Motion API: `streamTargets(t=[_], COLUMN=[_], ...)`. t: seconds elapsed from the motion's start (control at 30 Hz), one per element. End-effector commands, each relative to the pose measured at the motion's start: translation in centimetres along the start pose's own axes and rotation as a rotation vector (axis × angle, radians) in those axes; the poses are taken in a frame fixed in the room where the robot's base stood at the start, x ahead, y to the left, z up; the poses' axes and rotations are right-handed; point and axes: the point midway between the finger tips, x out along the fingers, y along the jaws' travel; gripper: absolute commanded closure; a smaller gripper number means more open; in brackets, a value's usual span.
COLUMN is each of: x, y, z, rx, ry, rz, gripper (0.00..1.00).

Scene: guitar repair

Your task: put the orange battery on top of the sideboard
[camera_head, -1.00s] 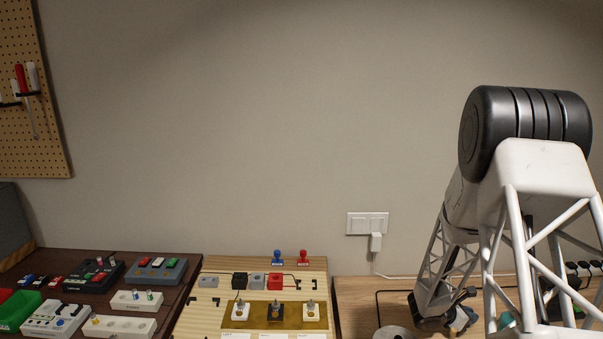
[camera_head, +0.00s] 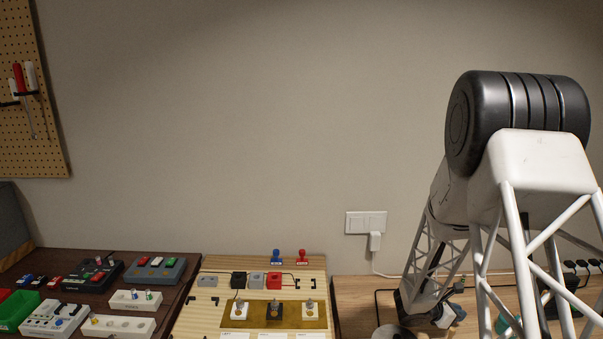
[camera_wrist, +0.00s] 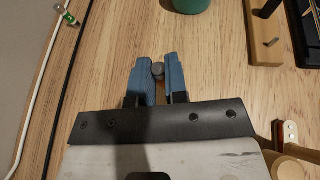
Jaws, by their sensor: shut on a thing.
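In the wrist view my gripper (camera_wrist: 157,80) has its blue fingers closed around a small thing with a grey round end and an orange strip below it. This appears to be the orange battery (camera_wrist: 160,94), mostly hidden between the fingers. A light wooden surface shows beneath. In the head view my gripper (camera_head: 452,314) is partly visible low at the right, over the wooden top (camera_head: 355,300), and the battery cannot be made out there. I cannot tell which surface is the sideboard.
Cables run along the wood at left in the wrist view, near a small green-and-white piece (camera_wrist: 65,14). A teal round object (camera_wrist: 190,4) stands ahead. A wooden block (camera_wrist: 264,38) is at right. In the head view a pale board with parts (camera_head: 210,313) lies left.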

Motion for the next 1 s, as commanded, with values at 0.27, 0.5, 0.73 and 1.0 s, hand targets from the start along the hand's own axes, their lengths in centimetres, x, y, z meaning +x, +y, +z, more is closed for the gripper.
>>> streamTargets(t=[0.27, 0.5, 0.73, 1.0], x=[-1.1, -4.9, -8.9, -10.9], y=[1.1, 4.3, 7.3, 8.6], z=[0.5, 1.8, 3.1, 3.8], rx=[-0.010, -0.044, -0.083, -0.104], ry=[0.000, 0.001, -0.001, -0.005], rz=[0.029, 0.119, 0.210, 0.254], gripper=[1.00, 1.00, 1.00, 1.00])
